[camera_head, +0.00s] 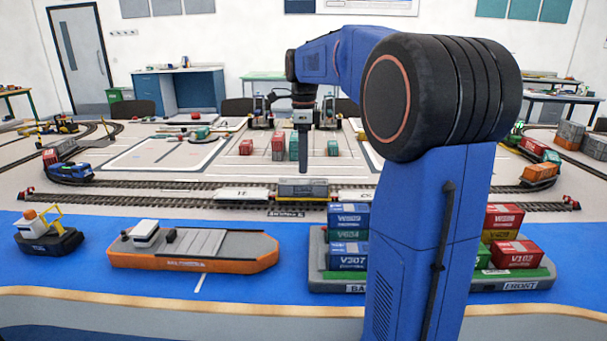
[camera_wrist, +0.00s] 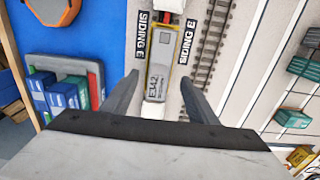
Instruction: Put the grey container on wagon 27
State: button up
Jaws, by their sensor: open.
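A grey container (camera_head: 303,187) sits on the near railway track in the head view, on or between white wagons. In the wrist view a long grey container (camera_wrist: 163,55) marked E342 lies lengthwise just beyond my fingertips. My gripper (camera_head: 303,148) hangs pointing down above the track area, open and empty. Its two fingers (camera_wrist: 158,95) are spread in the wrist view, with the container's near end between them in the picture. White wagon decks show left (camera_head: 241,195) and right (camera_head: 352,196) of the container. I cannot read a number 27 on any wagon.
An orange barge (camera_head: 195,262) and a barge stacked with coloured containers (camera_head: 335,284) lie on the blue area in front. Several red, grey and green containers (camera_head: 278,147) stand in the yard behind the track. SIDING E signs (camera_wrist: 142,40) flank the track.

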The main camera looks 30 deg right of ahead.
aim_at(304, 182)
jog(key=shift+r, duration=1.9)
jog(key=shift+s, duration=0.1)
